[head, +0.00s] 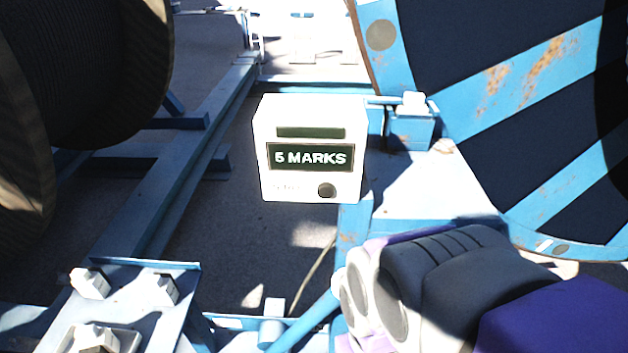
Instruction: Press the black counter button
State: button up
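A white counter box (264,170) stands in the middle of the head view, fixed at the top of a blue post. Its dark display (310,157) reads "5 MARKS", with a blank dark green strip above it. The black counter button (326,190) is a small round knob at the lower right of the box's front face. Nothing covers it. Part of my arm shows at the lower right, below and to the right of the box, apart from the button. My gripper's fingers cannot be made out.
A large blue reel (546,75) with rusty spokes fills the upper right. A dark cable drum (90,70) stands at the upper left. Blue frame beams (172,180) run along the ground, and a bolted plate (135,290) lies at the lower left. The space before the box looks clear.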

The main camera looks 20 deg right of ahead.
grip_shut()
dwell(0.7)
